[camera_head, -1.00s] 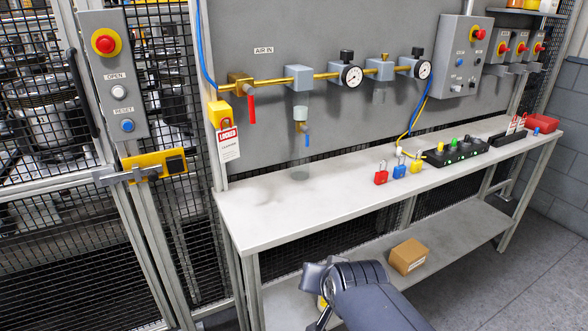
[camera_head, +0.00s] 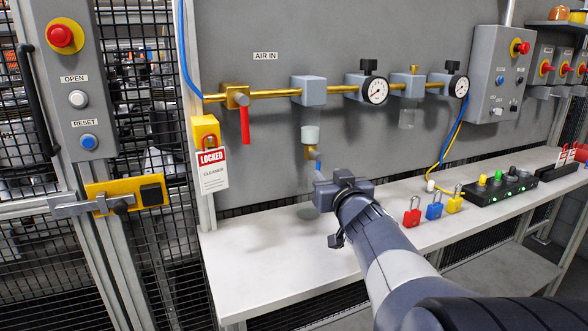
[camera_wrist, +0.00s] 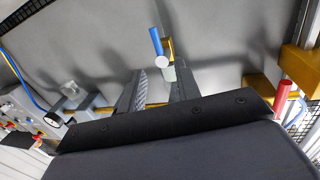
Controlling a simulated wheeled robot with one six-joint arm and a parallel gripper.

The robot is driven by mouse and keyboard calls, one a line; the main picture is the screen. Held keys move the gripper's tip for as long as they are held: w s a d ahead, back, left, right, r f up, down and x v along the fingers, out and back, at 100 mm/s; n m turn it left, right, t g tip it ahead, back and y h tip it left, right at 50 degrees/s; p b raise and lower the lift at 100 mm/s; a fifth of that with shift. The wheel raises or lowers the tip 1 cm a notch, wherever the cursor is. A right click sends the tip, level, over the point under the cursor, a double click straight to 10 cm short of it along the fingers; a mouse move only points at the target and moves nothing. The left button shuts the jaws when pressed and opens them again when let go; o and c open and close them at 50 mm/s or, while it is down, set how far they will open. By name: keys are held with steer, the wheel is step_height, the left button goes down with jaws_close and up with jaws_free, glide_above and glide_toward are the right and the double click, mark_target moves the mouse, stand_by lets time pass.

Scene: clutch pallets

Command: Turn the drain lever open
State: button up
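The drain lever (camera_head: 318,163) is a small blue handle on a brass drain valve (camera_head: 309,151), under a pale bowl below a grey block on the brass air line. It points down in the head view. In the wrist view the blue lever (camera_wrist: 156,41) stands just beyond the fingertips, with its pale round end facing me. My gripper (camera_head: 326,188) is just below and in front of the lever, and hides part of its lower end. In the wrist view my gripper (camera_wrist: 153,80) has its two fingers apart, with no object gripped between them.
A red lever (camera_head: 245,125) hangs left on the air line, beside a yellow lockout with a locked tag (camera_head: 212,170). Pressure gauges (camera_head: 375,91) are to the right. Padlocks (camera_head: 433,210) and a black button box (camera_head: 500,188) stand on the bench (camera_head: 270,270).

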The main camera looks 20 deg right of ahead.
mark_target(319, 163)
steer(key=w, duration=0.4)
steer(key=w+d+b, duration=0.1)
steer(key=w, duration=0.2)
steer(key=shift+d, duration=0.1)
jaws_close()
